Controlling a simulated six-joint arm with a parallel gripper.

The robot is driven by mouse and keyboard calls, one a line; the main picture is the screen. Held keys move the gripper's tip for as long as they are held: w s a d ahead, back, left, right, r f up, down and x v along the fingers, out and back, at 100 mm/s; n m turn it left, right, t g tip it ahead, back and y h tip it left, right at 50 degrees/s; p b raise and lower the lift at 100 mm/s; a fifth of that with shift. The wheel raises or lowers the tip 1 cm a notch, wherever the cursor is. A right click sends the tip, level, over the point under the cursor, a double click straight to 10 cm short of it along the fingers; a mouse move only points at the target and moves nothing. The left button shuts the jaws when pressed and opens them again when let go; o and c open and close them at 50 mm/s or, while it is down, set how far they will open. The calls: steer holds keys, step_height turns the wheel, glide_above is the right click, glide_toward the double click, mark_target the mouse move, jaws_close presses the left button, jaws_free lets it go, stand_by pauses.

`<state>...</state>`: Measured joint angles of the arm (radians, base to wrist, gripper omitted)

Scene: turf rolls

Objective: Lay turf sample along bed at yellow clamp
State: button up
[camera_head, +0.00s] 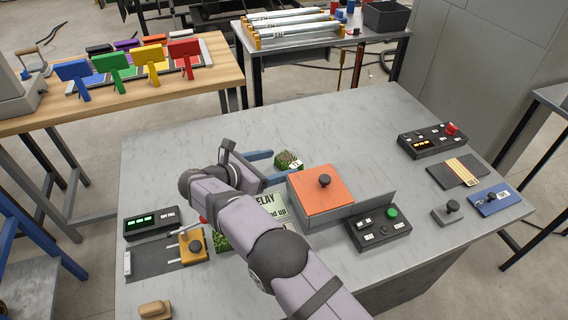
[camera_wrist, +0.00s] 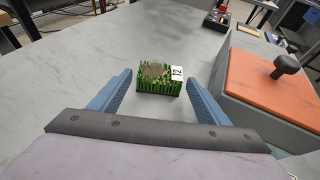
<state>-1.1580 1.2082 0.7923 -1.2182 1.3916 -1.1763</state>
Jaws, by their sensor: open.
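A small turf sample (camera_head: 289,160) with green sides, a brown patch on top and a white number tag lies on the grey table, left of the orange-lidded box. In the wrist view the turf sample (camera_wrist: 155,80) sits upright between and just beyond the blue fingertips, its tag reading 12. My gripper (camera_head: 279,165) is open and empty, low over the table and pointing at the sample; its fingers show in the wrist view (camera_wrist: 161,86).
The grey box with an orange lid (camera_head: 320,190) and knob stands close to the right of my gripper. A printed card (camera_head: 268,208) and more green turf (camera_head: 222,242) are partly hidden under my arm. A black button box (camera_head: 379,230) is at right. The table's back left is clear.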

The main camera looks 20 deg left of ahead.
steer(key=b+v, duration=0.1)
steer(key=v, duration=0.7)
steer(key=shift+c, duration=1.2)
steer(key=shift+d, duration=0.1)
